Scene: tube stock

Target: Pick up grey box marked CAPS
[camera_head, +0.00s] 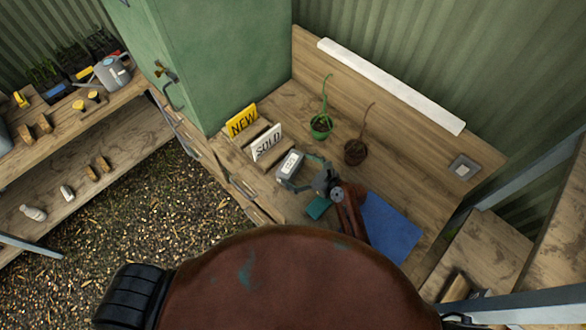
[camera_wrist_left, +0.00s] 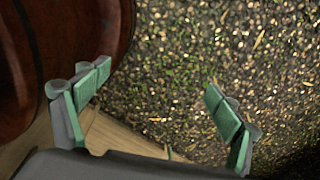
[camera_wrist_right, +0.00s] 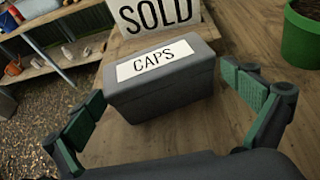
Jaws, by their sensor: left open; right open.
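The grey box marked CAPS (camera_head: 290,165) sits on the wooden bench, in front of the SOLD sign. In the right wrist view the box (camera_wrist_right: 150,98) shows its white label on top. My right gripper (camera_head: 302,172) is open at the box. In the right wrist view its green-padded fingertips (camera_wrist_right: 162,85) reach along either side of the box, with gaps showing. My left gripper (camera_wrist_left: 155,90) is open and empty, with gravel floor behind its fingers. I cannot make it out in the head view.
Yellow NEW (camera_head: 242,121) and white SOLD (camera_head: 267,142) signs stand behind the box. A green pot (camera_head: 320,127) and a brown pot (camera_head: 355,153) are farther back. A blue mat (camera_head: 390,228) lies to the right. A green cabinet (camera_head: 220,60) stands behind left.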

